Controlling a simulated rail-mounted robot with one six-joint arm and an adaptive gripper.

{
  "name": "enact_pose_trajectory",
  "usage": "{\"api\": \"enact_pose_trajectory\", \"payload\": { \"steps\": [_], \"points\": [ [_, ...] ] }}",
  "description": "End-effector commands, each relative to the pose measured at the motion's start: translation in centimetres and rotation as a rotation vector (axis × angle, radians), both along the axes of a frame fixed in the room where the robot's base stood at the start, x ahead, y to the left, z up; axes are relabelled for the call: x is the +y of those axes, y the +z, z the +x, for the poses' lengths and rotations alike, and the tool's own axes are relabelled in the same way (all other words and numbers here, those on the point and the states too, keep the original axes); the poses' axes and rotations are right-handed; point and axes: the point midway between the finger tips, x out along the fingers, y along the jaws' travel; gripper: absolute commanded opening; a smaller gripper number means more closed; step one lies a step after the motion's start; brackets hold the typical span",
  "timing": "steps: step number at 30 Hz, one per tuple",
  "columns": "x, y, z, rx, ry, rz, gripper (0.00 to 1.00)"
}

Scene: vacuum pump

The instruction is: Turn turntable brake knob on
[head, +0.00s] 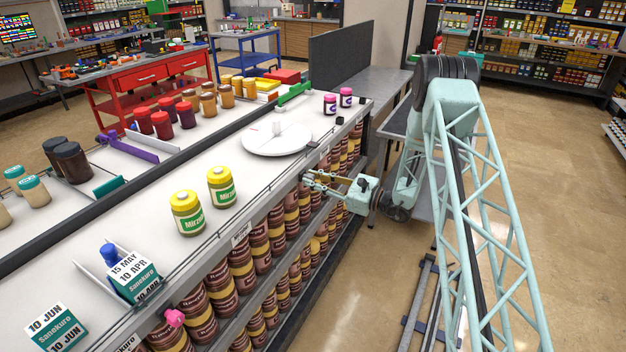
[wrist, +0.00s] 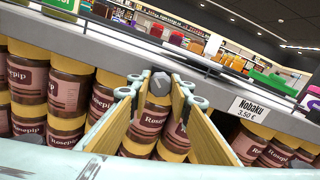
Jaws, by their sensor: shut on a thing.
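The white turntable (head: 268,140) lies flat on the counter near its front edge. My gripper (head: 307,180) is at the counter's front edge, just below the turntable. In the wrist view a small grey faceted knob (wrist: 160,82) sits between the tips of the yellow-padded fingers, under the counter edge. My gripper is shut on this knob. In the head view the knob is hidden by the fingers, so its turn cannot be told there.
Brown Rosepip jars (wrist: 77,92) fill the shelves right below and behind the fingers. A price tag (wrist: 250,108) hangs to the right. Two yellow-lidded jars (head: 221,188) stand left of the turntable. A pink knob (head: 174,317) is farther left on the edge. The aisle floor (head: 570,220) is clear.

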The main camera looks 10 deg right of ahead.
Motion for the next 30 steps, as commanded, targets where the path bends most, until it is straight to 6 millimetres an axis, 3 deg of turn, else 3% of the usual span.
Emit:
{"api": "enact_pose_trajectory", "payload": {
  "steps": [30],
  "points": [
    [0.05,0.05,-0.08,0.571,0.0,0.494,0.08]
  ]
}}
